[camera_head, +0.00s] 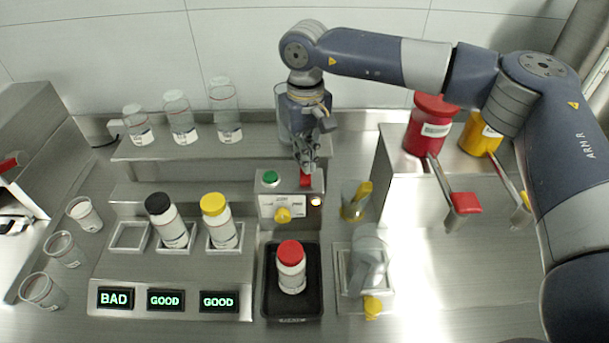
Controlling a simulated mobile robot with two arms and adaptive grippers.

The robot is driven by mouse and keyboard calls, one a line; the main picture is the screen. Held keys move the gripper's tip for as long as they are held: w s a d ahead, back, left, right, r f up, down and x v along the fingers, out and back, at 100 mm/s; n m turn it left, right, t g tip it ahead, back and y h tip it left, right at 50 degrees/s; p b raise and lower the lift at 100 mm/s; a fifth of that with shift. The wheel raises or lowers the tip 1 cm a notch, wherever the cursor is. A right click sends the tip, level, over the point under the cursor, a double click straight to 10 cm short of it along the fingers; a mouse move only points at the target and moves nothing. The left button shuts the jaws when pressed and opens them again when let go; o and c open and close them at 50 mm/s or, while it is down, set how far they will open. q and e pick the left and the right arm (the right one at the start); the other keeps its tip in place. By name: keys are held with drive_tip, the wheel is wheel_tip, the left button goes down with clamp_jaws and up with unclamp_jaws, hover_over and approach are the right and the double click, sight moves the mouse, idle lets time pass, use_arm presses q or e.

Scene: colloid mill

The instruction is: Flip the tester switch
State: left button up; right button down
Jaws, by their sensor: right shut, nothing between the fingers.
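The tester (268,212) is a small metal box in the middle of the bench. It has a green button (270,177), a yellow knob (283,215), a small lit lamp (316,202) and a red switch (305,181) at its top right. My right gripper (309,168) is shut with nothing in it and points down, its fingertips right at the red switch. I cannot tell whether they touch it. The fingers partly hide the switch, so its position is unclear. My left gripper is not in view.
A white bottle with a red cap (291,268) stands in a black tray (270,300) before the tester. Red and yellow hoppers stand at right.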

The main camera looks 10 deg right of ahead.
drive_tip(key=shift+s+f+b, duration=0.1)
drive_tip(key=shift+f+b, duration=0.5)
drive_tip(key=shift+f, duration=0.25)
idle(0.3)
drive_tip(key=shift+r+p, duration=0.5)
drive_tip(key=shift+r, duration=0.3)
drive_tip(key=shift+r+p, duration=1.4)
drive_tip(key=shift+r, duration=1.35)
